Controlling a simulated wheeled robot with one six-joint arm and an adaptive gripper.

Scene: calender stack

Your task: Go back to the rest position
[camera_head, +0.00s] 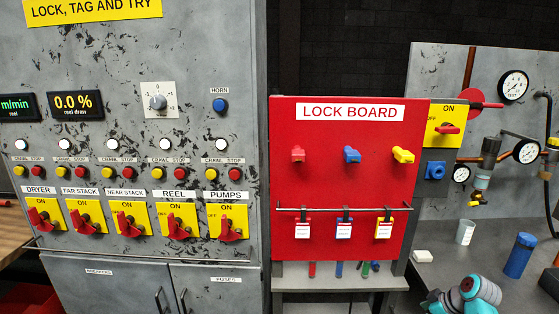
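Teal and grey joints of my arm (470,295) show at the bottom right, in front of the grey bench. My gripper cannot be made out in this view, so what it holds is hidden. The red lock board (345,170) stands in the middle. A red padlock (298,155), a blue padlock (352,155) and a yellow padlock (403,155) sit in a row on it. Below them, three tags, red (303,228), blue (344,228) and yellow (384,228), hang from a rail.
A grey control panel (205,50) with several yellow switches fills the left. The grey bench (440,268) at right bears a blue cylinder (519,255), a pale cup (465,232) and a small white block (422,256). Gauges and pipes stand behind it.

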